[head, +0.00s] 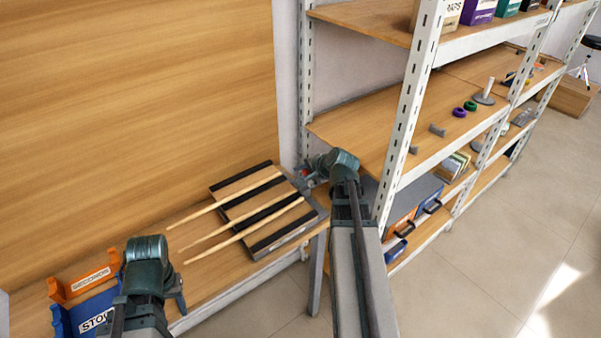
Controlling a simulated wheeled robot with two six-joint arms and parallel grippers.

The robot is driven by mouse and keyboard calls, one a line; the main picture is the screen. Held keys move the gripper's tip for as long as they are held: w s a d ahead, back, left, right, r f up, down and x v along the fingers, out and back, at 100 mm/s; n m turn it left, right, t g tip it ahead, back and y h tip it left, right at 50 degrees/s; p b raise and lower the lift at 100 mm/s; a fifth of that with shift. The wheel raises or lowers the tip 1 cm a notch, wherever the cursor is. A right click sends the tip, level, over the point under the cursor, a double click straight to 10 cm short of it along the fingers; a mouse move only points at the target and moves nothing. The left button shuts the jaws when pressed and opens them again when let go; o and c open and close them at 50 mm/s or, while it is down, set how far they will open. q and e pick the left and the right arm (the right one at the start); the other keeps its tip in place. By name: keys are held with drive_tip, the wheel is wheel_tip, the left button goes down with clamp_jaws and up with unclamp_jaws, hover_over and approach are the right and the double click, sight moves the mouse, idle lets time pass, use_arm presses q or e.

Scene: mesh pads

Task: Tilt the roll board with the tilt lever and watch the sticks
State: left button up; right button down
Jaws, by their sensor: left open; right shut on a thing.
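The roll board (231,187), a wooden slab with dark strips across it, lies on the bench at the centre. Three pale sticks (238,232) lie across it side by side, their near ends reaching past its left edge. My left gripper (178,290) is open and empty above the bench's front, left of the board, and touches no stick.
An orange bin marked SECONDS (88,281) and a blue bin marked STOCK (97,322) stand at the bench's left end. A metal shelf rack (410,95) rises close on the right. A wooden panel (130,110) stands behind. Floor at right is open.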

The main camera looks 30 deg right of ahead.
drive_tip(key=shift+r, duration=0.1)
idle(0.3)
drive_tip(key=c, duration=1)
unclamp_jaws()
drive_tip(key=shift+s, duration=0.15)
drive_tip(key=shift+o, duration=1.3)
drive_tip(key=shift+s+r, duration=0.1)
drive_tip(key=shift+o, duration=0.2)
